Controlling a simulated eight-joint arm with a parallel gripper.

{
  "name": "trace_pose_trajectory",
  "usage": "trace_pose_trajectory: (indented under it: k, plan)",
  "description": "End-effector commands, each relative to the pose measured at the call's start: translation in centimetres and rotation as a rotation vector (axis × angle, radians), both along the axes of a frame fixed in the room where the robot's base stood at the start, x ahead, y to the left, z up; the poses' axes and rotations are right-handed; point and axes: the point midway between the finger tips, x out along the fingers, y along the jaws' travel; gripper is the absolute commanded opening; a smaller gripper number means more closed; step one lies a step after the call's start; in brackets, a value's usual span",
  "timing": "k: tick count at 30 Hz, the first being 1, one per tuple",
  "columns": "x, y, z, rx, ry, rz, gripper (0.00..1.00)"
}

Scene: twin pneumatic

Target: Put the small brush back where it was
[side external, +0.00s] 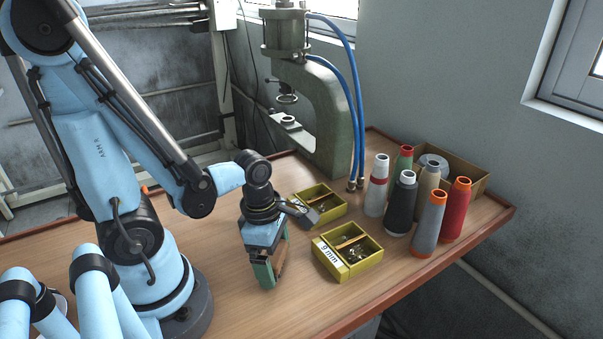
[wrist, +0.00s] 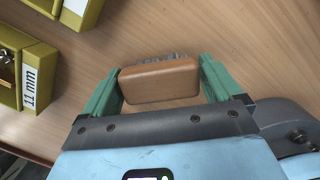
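The small brush is a brown wooden block (wrist: 160,82) with grey bristles along its far edge in the wrist view. It sits lengthwise between the two green fingers of my gripper (wrist: 162,66), and both fingers meet its ends. In the side view my gripper (side external: 273,276) points down, low over the front of the table, left of the 9 mm box. Part of the brown brush (side external: 281,261) shows between the fingers there. I cannot tell whether the brush touches the table.
A yellow 9 mm box (side external: 346,268) stands right of my gripper, with another yellow box (side external: 321,221) behind it. Several thread spools (side external: 403,203) and a press (side external: 325,110) stand farther back. The wrist view shows a yellow 11 mm box (wrist: 38,62).

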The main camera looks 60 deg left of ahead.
Motion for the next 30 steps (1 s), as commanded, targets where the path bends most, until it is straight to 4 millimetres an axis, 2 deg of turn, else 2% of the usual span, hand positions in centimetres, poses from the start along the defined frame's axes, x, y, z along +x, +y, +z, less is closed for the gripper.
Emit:
trace_pose_trajectory:
  k: [14, 30]
  plan:
    - [0.0, 0.0, 0.5, 0.000, 0.000, 0.000, 1.00]
    - [-0.3, 0.3, 4.0, 0.000, 0.000, 0.000, 1.00]
